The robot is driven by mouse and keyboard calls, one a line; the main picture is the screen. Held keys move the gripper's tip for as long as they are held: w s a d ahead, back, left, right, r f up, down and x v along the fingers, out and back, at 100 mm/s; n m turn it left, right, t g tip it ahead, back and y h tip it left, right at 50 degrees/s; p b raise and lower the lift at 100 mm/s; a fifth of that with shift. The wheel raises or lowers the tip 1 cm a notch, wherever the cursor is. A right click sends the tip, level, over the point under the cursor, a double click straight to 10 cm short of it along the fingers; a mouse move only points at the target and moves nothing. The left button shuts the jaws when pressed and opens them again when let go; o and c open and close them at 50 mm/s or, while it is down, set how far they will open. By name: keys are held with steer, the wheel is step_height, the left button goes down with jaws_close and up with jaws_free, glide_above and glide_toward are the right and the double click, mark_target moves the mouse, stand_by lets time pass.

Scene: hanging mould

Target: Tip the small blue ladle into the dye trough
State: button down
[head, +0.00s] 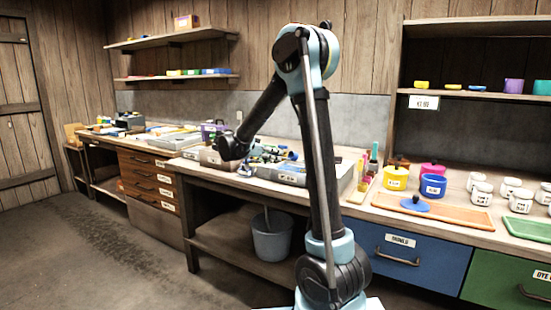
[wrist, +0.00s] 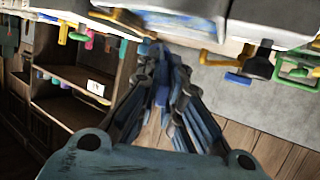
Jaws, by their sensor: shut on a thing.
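My gripper (wrist: 165,68) is shut on a narrow blue thing (wrist: 162,94), which fits the small blue ladle. Its bowl is not clear, and I cannot tell its tilt. In the head view my gripper (head: 262,156) reaches right from the dark wrist, over or beside a grey metal tray on the bench (head: 291,178). Blue and dark parts blur together there. This tray may be the dye trough; no label on it can be read. In the wrist view a pale tray edge (wrist: 185,30) lies just beyond the fingertips.
Several yellow, green and blue handles, one a yellow handle (wrist: 243,57), stick out near the wrist view's top. A grey bucket (head: 271,236) stands below the bench. Right of the arm are a yellow pot (head: 395,179), a blue pot (head: 433,187) and an orange tray (head: 462,214).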

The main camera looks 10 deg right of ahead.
steer(key=y, duration=0.1)
steer(key=r+g+y, duration=0.1)
steer(key=y, duration=0.1)
steer(key=shift+d, duration=0.1)
steer(key=shift+r+g+y, duration=0.1)
steer(key=shift+g+y, duration=0.2)
steer(key=shift+y, duration=0.2)
steer(key=g+y, duration=0.1)
steer(key=y, duration=0.1)
steer(key=r+y, duration=0.1)
steer(key=y, duration=0.1)
steer(key=shift+g, duration=0.4)
steer(key=shift+r, duration=0.1)
steer(key=shift+y, duration=0.3)
